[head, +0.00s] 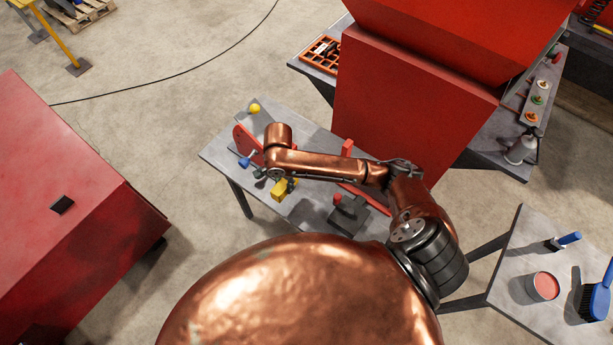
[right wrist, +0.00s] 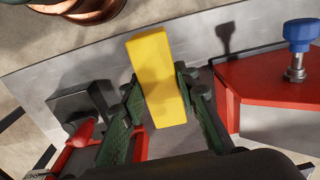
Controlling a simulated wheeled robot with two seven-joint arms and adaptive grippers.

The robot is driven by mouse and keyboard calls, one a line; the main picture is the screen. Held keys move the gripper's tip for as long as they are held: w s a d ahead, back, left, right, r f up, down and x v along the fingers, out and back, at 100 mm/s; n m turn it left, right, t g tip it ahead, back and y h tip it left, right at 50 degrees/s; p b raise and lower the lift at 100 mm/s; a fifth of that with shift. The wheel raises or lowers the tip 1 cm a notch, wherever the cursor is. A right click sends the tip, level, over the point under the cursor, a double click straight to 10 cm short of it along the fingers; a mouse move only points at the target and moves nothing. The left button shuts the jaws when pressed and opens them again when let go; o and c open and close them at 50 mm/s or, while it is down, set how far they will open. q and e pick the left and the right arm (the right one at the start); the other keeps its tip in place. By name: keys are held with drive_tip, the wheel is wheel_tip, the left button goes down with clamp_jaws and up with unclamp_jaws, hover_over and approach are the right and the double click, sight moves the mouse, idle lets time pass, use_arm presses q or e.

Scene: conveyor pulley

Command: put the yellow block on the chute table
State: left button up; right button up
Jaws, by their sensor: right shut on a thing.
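The yellow block (head: 284,188) is a plain oblong, seen over the middle grey table (head: 222,152). My right gripper (head: 268,176) reaches over this table. In the right wrist view, its green-lined fingers (right wrist: 160,98) are closed on the two sides of the yellow block (right wrist: 157,75), which is tilted. The block's shadow falls on the grey tabletop (right wrist: 110,70); I cannot tell its exact height. No label shows which table is the chute table. My left gripper is not in view.
Red guard parts with a blue knob (right wrist: 299,34), a yellow knob (head: 254,108) and a dark block with a red handle (head: 348,212) stand on the middle table. A red hopper (head: 405,105) rises behind. The right table (head: 520,245) holds a paint can (head: 543,287) and brushes.

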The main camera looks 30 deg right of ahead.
drive_tip(key=w+d+f, duration=0.1)
drive_tip(key=d+f, duration=0.1)
drive_tip(key=d, duration=0.1)
drive_tip(key=w+d+f, duration=0.2)
drive_tip(key=d+f, duration=0.1)
drive_tip(key=d, duration=0.1)
drive_tip(key=w+d+f, duration=0.1)
drive_tip(key=d+f, duration=0.1)
drive_tip(key=d, duration=0.1)
drive_tip(key=shift+w+d+f, duration=0.2)
drive_tip(key=shift+d+f, duration=0.1)
drive_tip(key=shift+f, duration=0.05)
drive_tip(key=shift+w+d+f, duration=0.2)
drive_tip(key=shift+d+f, duration=0.15)
drive_tip(key=shift+f, duration=0.15)
drive_tip(key=shift+w+d+f, duration=0.1)
drive_tip(key=shift+d+f, duration=0.05)
drive_tip(key=shift+f, duration=0.8)
drive_tip(key=shift+d+f, duration=0.15)
drive_tip(key=shift+f, duration=0.8)
drive_tip(key=o, duration=0.8)
drive_tip(key=shift+f, duration=0.15)
drive_tip(key=shift+c, duration=0.2)
drive_tip(key=o, duration=0.4)
drive_tip(key=shift+o, duration=0.2)
